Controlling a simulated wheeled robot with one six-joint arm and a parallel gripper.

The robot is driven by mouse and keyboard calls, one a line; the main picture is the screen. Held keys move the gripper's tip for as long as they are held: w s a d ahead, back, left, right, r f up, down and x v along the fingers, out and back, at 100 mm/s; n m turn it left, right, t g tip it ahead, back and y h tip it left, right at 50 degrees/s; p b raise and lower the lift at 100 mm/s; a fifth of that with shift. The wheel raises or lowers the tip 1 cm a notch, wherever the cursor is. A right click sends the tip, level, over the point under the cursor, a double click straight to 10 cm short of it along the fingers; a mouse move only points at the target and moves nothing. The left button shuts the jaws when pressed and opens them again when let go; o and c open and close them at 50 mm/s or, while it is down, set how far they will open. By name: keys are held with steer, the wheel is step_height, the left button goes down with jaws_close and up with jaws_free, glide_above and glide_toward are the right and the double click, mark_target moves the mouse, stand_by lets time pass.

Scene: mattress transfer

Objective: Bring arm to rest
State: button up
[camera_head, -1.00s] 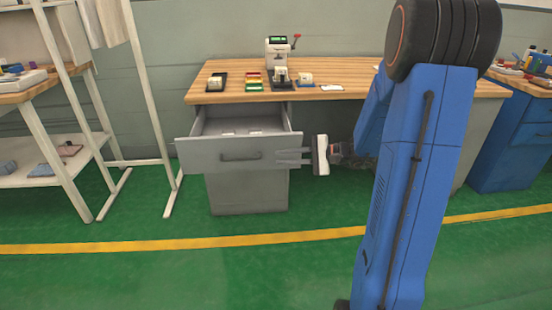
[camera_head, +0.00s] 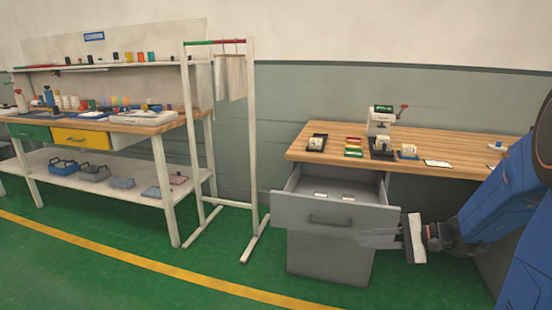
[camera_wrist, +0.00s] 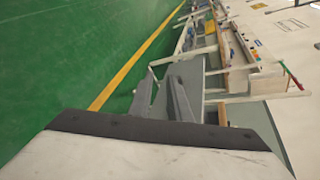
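My arm reaches in from the right of the head view, with its blue links partly cut off by the edge. My gripper (camera_head: 364,238) points left, at the right end of the front of the pulled-out grey drawer (camera_head: 330,216). Whether it touches the drawer cannot be told. In the wrist view its two grey fingers (camera_wrist: 162,84) stand apart with nothing between them, so it is open and empty.
The drawer's workbench (camera_head: 455,150) has a wooden top holding a small press (camera_head: 381,121) and several trays. A white rack (camera_head: 250,130) and a shelved bench (camera_head: 165,122) stand left. Green floor (camera_head: 200,265) in front is clear.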

steer(key=s+a+n+g+h, duration=0.2)
steer(key=s+a+n, duration=0.15)
steer(key=s, duration=0.45)
steer(key=s+a+n+g+h, duration=0.3)
steer(key=s+a, duration=0.1)
steer(key=s, duration=0.3)
steer(key=s+d+r+n+t+h, duration=0.1)
steer(key=s+d+n+h, duration=0.1)
steer(key=s, duration=0.3)
steer(key=s+d+r+n+t+h, duration=0.2)
steer(key=s+d+n+h, duration=0.1)
steer(key=s+d+h, duration=0.1)
steer(key=shift+s+d+r+h, duration=0.3)
steer(key=shift+s+h, duration=0.3)
steer(key=shift+s, duration=0.65)
